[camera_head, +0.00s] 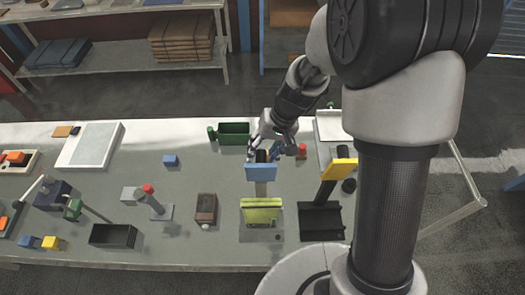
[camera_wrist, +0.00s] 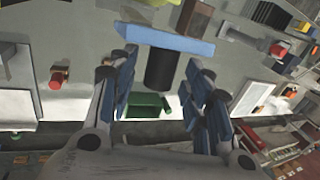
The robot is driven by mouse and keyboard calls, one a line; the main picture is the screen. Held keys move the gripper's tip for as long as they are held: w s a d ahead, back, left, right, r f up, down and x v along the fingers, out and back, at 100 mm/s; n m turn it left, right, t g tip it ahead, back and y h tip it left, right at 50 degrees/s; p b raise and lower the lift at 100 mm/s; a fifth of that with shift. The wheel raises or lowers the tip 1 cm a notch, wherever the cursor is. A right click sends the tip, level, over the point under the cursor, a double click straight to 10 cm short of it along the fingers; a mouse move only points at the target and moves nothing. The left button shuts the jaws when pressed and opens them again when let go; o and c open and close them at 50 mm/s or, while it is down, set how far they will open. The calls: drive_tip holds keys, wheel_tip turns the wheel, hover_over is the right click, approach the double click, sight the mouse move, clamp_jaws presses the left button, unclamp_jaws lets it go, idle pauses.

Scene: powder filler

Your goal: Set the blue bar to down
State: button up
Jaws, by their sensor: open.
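The blue bar (camera_head: 261,173) is a flat piece across the top of a light post near the middle of the table. In the wrist view the blue bar (camera_wrist: 165,39) lies crosswise just beyond my fingertips, with a black cylinder (camera_wrist: 161,70) on the near side of it. My gripper (camera_head: 274,152) is behind the bar in the head view. In the wrist view my gripper (camera_wrist: 160,64) is open, with the black cylinder showing between its blue-padded fingers. I cannot tell whether the fingers touch the cylinder or bar.
A yellow-green block (camera_head: 261,213) stands in front of the bar. A black stand with a yellow bar (camera_head: 341,168) is close on the right. A green bin (camera_head: 234,133) and a red knob (camera_head: 301,150) are behind. A brown box (camera_head: 206,209) is to the left.

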drive_tip(key=shift+a+f, duration=0.1)
drive_tip(key=shift+f, duration=0.15)
drive_tip(key=shift+c, duration=0.5)
clamp_jaws()
